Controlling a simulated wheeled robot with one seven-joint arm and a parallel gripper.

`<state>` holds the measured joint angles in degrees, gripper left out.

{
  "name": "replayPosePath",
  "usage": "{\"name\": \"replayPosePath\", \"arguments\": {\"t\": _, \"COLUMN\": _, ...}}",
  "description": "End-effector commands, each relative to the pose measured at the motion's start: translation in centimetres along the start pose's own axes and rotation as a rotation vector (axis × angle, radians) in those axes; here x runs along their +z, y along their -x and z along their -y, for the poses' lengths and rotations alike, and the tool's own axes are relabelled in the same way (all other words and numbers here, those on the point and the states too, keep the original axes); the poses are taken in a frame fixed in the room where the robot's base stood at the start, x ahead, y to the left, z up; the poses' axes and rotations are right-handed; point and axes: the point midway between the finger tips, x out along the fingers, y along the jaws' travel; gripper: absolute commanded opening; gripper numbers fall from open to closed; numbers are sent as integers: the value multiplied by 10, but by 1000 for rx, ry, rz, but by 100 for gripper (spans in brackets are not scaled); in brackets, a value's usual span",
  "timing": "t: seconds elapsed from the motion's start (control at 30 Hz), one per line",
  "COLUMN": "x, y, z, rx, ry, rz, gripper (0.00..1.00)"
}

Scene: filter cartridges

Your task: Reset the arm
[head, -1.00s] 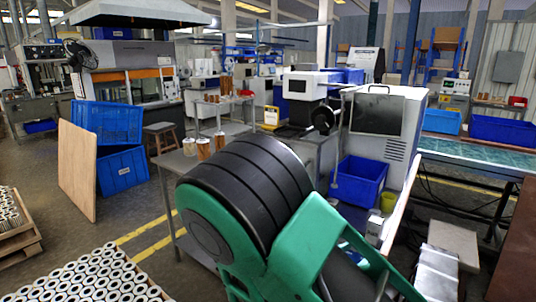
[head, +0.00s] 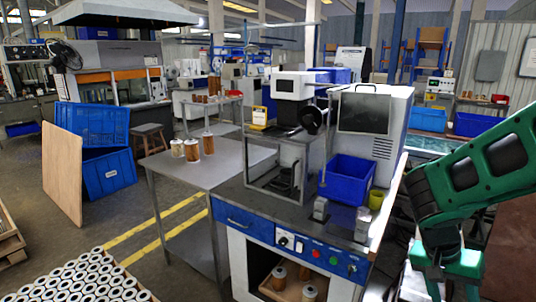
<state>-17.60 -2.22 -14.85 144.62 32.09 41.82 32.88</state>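My green and black arm comes in from the right edge, bends at a black joint and runs down to a green part near the bottom right. My gripper's fingers do not show; that end of the arm is hidden or out of frame. More cartridges (head: 279,277) stand in a tray inside the blue-fronted workbench (head: 242,222). Many white cartridges (head: 85,275) stand in rows at the bottom left.
A blue bin (head: 346,181) and a yellow-green cup (head: 377,199) sit on the workbench, near a grey-white machine (head: 382,143). My arm is close to the bench's right side. Stacked blue crates (head: 108,174) and a wooden board (head: 62,173) stand at left. Open floor lies between them and the table.

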Motion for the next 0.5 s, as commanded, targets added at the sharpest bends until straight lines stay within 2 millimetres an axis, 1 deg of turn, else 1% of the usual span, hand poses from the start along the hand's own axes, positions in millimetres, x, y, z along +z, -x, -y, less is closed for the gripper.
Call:
{"name": "replayPosePath", "arguments": {"t": 0.03, "x": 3, "y": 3, "z": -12, "rx": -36, "ry": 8, "rz": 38, "gripper": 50}}
{"name": "replayPosePath", "arguments": {"t": 0.2, "x": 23, "y": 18, "z": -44, "rx": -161, "ry": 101, "rz": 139, "gripper": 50}}
{"name": "replayPosePath", "arguments": {"t": 0.4, "x": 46, "y": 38, "z": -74, "rx": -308, "ry": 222, "rz": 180, "gripper": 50}}
{"name": "replayPosePath", "arguments": {"t": 0.5, "x": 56, "y": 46, "z": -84, "rx": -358, "ry": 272, "rz": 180, "gripper": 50}}
